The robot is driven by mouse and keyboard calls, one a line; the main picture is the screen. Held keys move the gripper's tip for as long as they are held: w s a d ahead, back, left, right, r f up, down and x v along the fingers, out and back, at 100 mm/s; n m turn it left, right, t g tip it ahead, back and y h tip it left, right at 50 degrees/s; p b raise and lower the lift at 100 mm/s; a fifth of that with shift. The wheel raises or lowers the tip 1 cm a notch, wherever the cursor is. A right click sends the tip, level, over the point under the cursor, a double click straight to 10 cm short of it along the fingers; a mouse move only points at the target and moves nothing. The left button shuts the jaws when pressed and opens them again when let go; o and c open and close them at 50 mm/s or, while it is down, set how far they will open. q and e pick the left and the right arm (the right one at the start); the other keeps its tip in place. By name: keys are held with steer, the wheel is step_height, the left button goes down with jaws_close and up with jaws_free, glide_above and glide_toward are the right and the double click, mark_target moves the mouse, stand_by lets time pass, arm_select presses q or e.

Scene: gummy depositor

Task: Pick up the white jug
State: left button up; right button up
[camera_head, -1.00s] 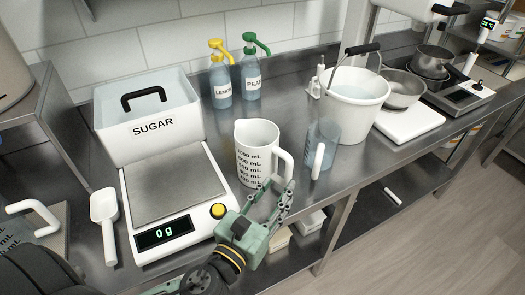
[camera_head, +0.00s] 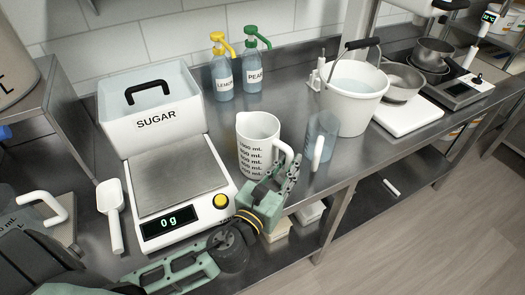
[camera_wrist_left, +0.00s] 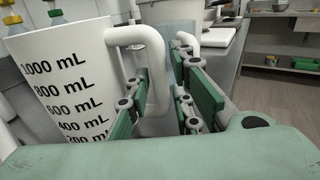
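The white jug (camera_head: 257,147) stands upright on the steel counter, right of the scale. Black mL marks run down its side, and its handle (camera_head: 286,153) faces right toward the front. My left gripper (camera_head: 284,177) is at the handle, coming from the front. In the left wrist view, the jug (camera_wrist_left: 62,85) fills the left side. Its handle (camera_wrist_left: 153,75) runs down between the two green-padded fingers (camera_wrist_left: 160,102), which are apart. I cannot tell whether a pad touches it. My right gripper is not in view.
A clear blue jug (camera_head: 320,142) stands close to the right of the gripper. The scale (camera_head: 178,192) reads 0 g, with a SUGAR bin (camera_head: 155,130) behind and a white scoop (camera_head: 112,213) at left. A white bucket (camera_head: 352,100) and pump bottles (camera_head: 224,78) stand farther back.

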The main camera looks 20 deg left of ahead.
arm_select(q)
jaws_close()
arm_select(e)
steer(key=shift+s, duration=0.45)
arm_select(q)
steer(key=shift+r, duration=0.1)
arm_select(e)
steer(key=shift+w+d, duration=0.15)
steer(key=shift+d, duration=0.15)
arm_select(q)
steer(key=shift+r, duration=0.15)
